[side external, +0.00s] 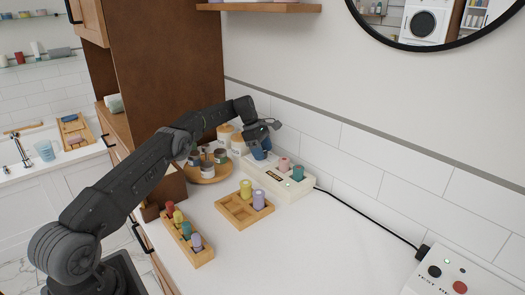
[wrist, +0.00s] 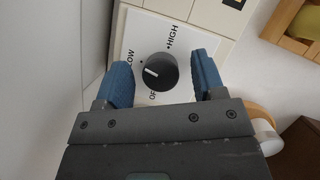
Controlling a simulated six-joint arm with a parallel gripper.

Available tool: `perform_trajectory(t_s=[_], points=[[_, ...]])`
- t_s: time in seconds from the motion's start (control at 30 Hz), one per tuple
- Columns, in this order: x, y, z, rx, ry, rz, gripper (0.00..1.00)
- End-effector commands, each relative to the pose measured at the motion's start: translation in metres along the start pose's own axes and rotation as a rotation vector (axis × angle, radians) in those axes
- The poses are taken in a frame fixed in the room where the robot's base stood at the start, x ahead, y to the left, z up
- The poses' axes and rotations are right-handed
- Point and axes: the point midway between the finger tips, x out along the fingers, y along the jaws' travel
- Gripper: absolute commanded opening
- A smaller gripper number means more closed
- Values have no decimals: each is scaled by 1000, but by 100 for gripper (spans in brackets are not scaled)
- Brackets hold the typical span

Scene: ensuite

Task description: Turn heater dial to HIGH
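The heater dial (wrist: 160,75) is a round black knob with a white pointer line, on a white panel marked LOW, HIGH and OFF. The pointer faces left in the wrist view, on the side of the LOW and OFF labels and away from HIGH. My gripper (wrist: 162,78) is open, with one blue fingertip on each side of the dial and visible gaps between. In the side view my gripper (side external: 261,150) is over the far left end of the white heater box (side external: 292,190). The dial is hidden there.
Pink (side external: 284,164) and teal (side external: 298,173) cylinders stand in the heater box. A round wooden tray (side external: 214,179) of jars sits close left. A wooden tray (side external: 235,214) and a rack (side external: 200,258) of coloured cylinders are in front. A black cord (side external: 365,216) runs right along the wall.

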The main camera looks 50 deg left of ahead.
Motion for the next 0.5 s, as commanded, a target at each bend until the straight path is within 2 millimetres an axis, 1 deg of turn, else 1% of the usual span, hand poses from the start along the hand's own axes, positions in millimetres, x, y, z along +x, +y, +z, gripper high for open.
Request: perform_trajectory(t_s=[0.27, 0.5], points=[[-2, 0, 0, -1, 1, 1, 63], [-24, 0, 10, 1, 1, 3, 63]])
